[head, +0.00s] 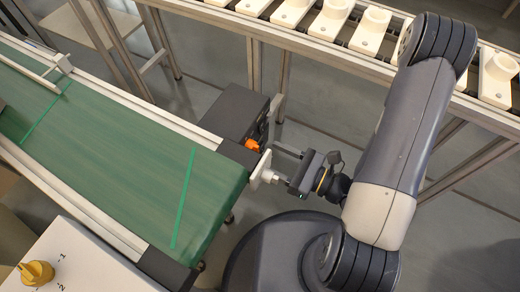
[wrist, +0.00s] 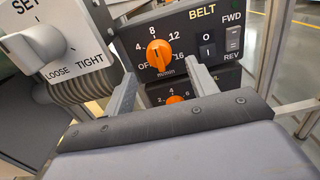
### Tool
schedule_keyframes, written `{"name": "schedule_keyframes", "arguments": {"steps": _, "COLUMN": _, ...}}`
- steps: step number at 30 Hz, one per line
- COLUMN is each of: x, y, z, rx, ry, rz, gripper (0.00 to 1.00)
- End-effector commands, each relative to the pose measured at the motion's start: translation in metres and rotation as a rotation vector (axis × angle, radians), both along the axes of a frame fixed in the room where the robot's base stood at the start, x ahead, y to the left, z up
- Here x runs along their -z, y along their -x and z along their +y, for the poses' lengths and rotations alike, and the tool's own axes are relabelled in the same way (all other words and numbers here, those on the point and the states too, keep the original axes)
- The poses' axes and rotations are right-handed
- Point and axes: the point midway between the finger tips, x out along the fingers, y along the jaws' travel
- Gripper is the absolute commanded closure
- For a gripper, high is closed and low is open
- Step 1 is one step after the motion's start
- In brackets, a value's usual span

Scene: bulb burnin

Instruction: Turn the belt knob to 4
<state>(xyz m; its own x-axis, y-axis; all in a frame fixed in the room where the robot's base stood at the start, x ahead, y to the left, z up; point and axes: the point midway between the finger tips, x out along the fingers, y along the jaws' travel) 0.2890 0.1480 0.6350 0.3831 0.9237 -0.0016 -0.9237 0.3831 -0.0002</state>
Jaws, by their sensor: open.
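The belt knob (wrist: 158,55) is an orange dial on the black BELT panel (wrist: 190,20), with marks OFF, 4, 8, 12 and 16 m/min around it. Its pointer mark looks roughly upward, near the 8, though it is small. In the head view an orange knob (head: 252,144) shows on the black box at the conveyor's end. My gripper (wrist: 161,74) is open and empty, its two fingers reaching toward the panel on either side of and below the belt knob. I see no contact with it. My gripper also shows in the head view (head: 278,163).
A second orange knob (wrist: 175,99) sits just below, partly hidden by my gripper. A white SET knob (wrist: 35,47) marked LOOSE and TIGHT stands close at left. An O/I switch (wrist: 208,45) and a FWD/REV switch (wrist: 233,39) are at right. The green conveyor (head: 110,140) lies left.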

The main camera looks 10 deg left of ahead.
Motion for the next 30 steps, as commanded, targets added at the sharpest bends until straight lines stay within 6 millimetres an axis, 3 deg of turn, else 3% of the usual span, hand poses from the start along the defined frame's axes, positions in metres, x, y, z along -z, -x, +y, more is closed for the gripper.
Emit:
{"name": "schedule_keyframes", "arguments": {"steps": 15, "x": 0.0, "y": -0.014, "z": 0.037, "rx": -0.003, "ry": 0.001, "rz": -0.002, "gripper": 0.45}}
{"name": "schedule_keyframes", "arguments": {"steps": 30, "x": 0.0, "y": -0.017, "z": 0.043, "rx": 0.0, "ry": 0.0, "rz": 0.0, "gripper": 0.45}}
